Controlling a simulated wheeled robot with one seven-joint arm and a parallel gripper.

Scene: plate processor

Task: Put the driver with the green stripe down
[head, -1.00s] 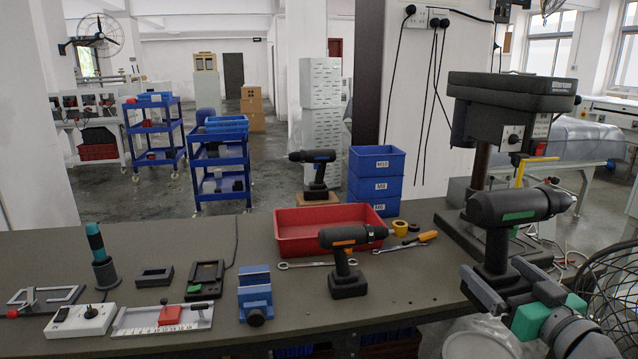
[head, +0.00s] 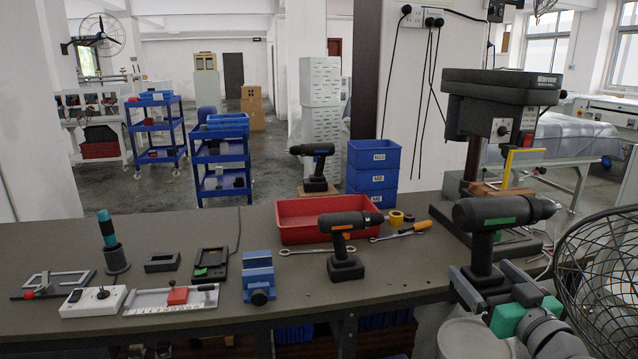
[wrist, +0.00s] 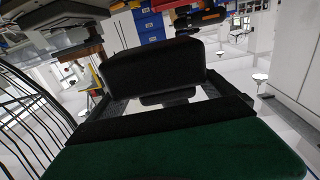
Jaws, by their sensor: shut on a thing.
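The driver with the green stripe (head: 500,213) is at the right of the head view, upright, its chuck pointing right. My gripper (head: 487,285) is shut on it low on the handle, near its base. The driver is at the right end of the workbench (head: 400,275); the head view does not clearly show a gap or contact with the bench. In the wrist view the dark base of the held driver (wrist: 152,75) fills the middle, between the fingers.
A driver with an orange stripe (head: 345,222) stands on the bench before a red tray (head: 285,238). A drill press (head: 500,95) stands behind the held driver. A fan (head: 605,260) is at right.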

